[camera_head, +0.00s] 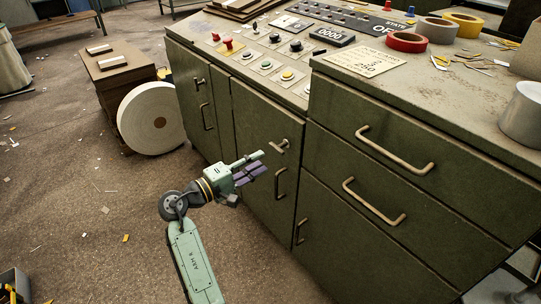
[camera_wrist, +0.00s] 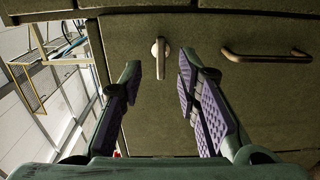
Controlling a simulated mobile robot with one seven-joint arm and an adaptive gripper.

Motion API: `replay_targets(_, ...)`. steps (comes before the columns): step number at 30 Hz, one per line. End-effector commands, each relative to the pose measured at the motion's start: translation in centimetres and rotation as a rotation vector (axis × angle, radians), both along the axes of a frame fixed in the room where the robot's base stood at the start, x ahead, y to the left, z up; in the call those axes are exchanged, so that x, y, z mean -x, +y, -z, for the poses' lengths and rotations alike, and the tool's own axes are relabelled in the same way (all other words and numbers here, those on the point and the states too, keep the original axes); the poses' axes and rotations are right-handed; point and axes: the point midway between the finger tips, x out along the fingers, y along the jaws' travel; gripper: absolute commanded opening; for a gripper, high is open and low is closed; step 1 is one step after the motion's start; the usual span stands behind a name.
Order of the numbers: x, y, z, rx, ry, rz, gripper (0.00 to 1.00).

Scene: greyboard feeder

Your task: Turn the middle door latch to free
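The middle door (camera_head: 262,125) is a dark green cabinet panel with a small metal latch (camera_head: 280,147) near its upper right edge. In the wrist view the latch (camera_wrist: 160,57) has a round base, and its bar points down the picture; in the head view the bar lies roughly level, pointing left. My gripper (camera_head: 262,162) is open and empty in front of this door, just left of and below the latch. In the wrist view the latch shows beyond and between the fingertips (camera_wrist: 158,72), apparently not touched.
The middle door's pull handle (camera_head: 280,184) is just below the latch. The left door has its own latch (camera_head: 199,81) and handle (camera_head: 207,117). Drawers with bar handles (camera_head: 396,150) are on the right. A white roll (camera_head: 150,105) stands on the left; the floor before the cabinet is mostly open.

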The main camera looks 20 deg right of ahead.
Motion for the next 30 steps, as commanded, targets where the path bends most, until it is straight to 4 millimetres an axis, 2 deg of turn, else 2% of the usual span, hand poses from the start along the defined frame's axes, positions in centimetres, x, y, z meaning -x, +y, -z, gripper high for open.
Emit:
replay_targets(3, 0.7, 1.9, 0.0, 0.001, -0.001, -0.002, 0.30)
replay_targets(8, 1.1, 3.1, 0.0, 0.000, 0.000, -0.001, 0.30)
replay_targets(24, 1.2, 3.3, -0.1, 0.001, -0.001, -0.002, 0.30)
replay_targets(26, 0.6, 4.1, -0.5, -0.011, -0.019, -0.036, 0.30)
replay_targets(28, -0.7, 5.9, -1.5, -0.039, -0.062, -0.117, 0.30)
replay_targets(29, -1.5, 7.0, -2.0, -0.056, -0.087, -0.167, 0.30)
replay_targets(30, -2.6, 8.9, -3.0, -0.084, -0.128, -0.246, 0.30)
